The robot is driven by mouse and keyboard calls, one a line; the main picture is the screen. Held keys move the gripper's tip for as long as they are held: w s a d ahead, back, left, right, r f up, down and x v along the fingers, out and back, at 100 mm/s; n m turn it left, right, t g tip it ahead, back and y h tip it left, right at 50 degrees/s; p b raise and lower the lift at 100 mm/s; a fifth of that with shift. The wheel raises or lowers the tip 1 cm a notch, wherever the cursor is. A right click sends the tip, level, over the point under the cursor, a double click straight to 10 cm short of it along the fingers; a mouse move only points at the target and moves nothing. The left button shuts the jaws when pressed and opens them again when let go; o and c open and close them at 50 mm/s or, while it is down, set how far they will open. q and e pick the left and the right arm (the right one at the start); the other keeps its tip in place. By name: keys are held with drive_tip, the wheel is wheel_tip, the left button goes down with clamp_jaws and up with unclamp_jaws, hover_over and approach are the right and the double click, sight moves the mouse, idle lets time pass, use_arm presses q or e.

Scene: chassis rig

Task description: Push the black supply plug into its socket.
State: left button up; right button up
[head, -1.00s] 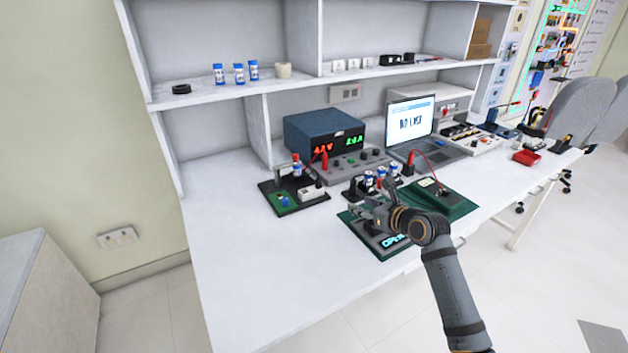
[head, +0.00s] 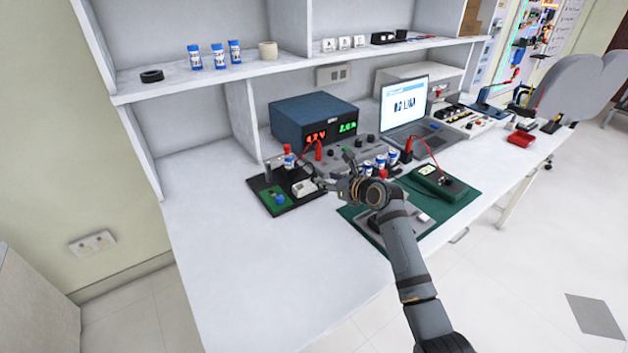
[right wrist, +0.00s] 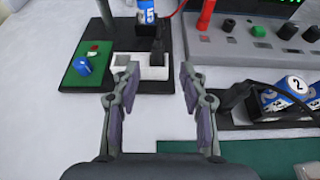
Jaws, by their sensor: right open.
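A black plug-like piece (right wrist: 236,94) with a dark cable lies beside the battery holder in the right wrist view, right of my jaws and apart from them. I cannot tell its exact seat. The grey supply panel (right wrist: 240,42) carries a red plug (right wrist: 206,14), upright, and several black knobs. The panel also shows in the head view (head: 345,163). My right gripper (right wrist: 160,72) is open and empty, pointing towards the white block (right wrist: 150,66) on the black board. In the head view the right gripper (head: 335,182) is over the board's right edge. My left gripper is not in view.
The black board (head: 262,186) bears an upright battery (head: 289,161) and a blue part (right wrist: 82,65). A battery holder (right wrist: 235,122) and green mat (head: 460,198) lie right. The blue supply (head: 300,110) and laptop (head: 403,105) stand behind. The left table is clear.

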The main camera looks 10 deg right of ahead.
sight(316, 175)
drive_tip(key=x, duration=0.3)
drive_tip(key=b+x, duration=0.1)
drive_tip(key=shift+w+a+r, duration=0.15)
drive_tip(key=shift+a+r, duration=0.1)
drive_tip(key=shift+a, duration=0.05)
drive_tip(key=shift+w+a+f, duration=0.15)
drive_tip(key=shift+w, duration=0.3)
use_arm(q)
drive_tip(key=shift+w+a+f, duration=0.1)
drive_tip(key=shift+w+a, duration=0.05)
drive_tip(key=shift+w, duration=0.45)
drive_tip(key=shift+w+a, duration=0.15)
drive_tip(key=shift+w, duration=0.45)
use_arm(e)
drive_tip(key=shift+s, duration=0.1)
clamp_jaws()
